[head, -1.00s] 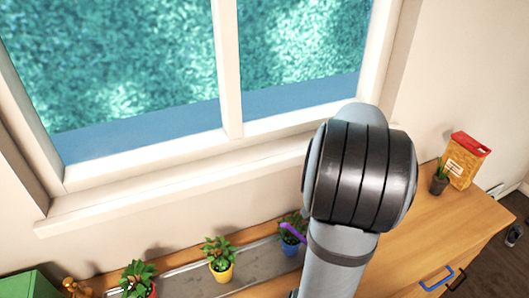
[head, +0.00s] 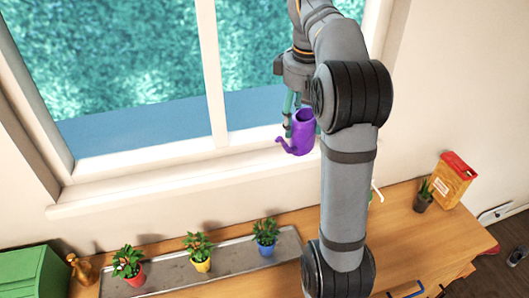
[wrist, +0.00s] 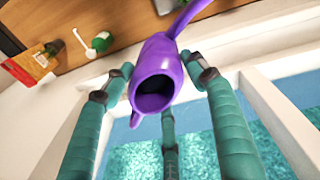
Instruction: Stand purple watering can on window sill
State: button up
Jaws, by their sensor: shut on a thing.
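The purple watering can (head: 303,132) is upright in the head view, in front of the window frame at the right part of the white window sill (head: 150,184). Its spout points left. I cannot tell whether its base touches the sill. My gripper (head: 298,118) comes down from above, with its teal fingers around the can. In the wrist view, the can (wrist: 180,60) sits between the fingers, its round dark opening facing the camera and its spout toward the top. My gripper (wrist: 158,72) is shut on it. My arm hides the sill's right end.
Below the sill, a wooden counter (head: 405,235) carries a grey tray (head: 232,262) with several potted plants. A green box (head: 30,272) is at the left. A small plant (head: 424,197) and an orange-red carton (head: 452,180) stand at the right. The sill's left stretch is clear.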

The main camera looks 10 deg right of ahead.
jog(key=shift+w+a+r, duration=0.1)
jog(key=shift+w+a, duration=0.1)
jog(key=shift+w, duration=0.15)
jog(key=w+a+f, duration=0.2)
jog(key=w+a+f+p, duration=0.1)
jog(key=w+a+f, duration=0.1)
jog(key=w+a, duration=0.1)
jog(key=w+a+f+p, duration=0.1)
jog(key=w+a+f, duration=0.1)
jog(key=shift+w+a+f, duration=0.15)
jog(key=shift+w+a, duration=0.15)
jog(key=shift+w, duration=0.05)
jog(key=shift+c, duration=0.2)
jog(key=shift+a+f, duration=0.1)
jog(key=shift+f, duration=2.05)
jog(key=shift+f, duration=0.15)
jog(key=o, duration=1.9)
jog(key=r, duration=0.4)
jog(key=s+r+p, duration=0.1)
jog(key=r, duration=0.3)
jog(key=r+p, duration=0.1)
jog(key=r, duration=0.3)
jog(key=shift+s+a+r, duration=0.1)
jog(key=shift+s+a, duration=0.15)
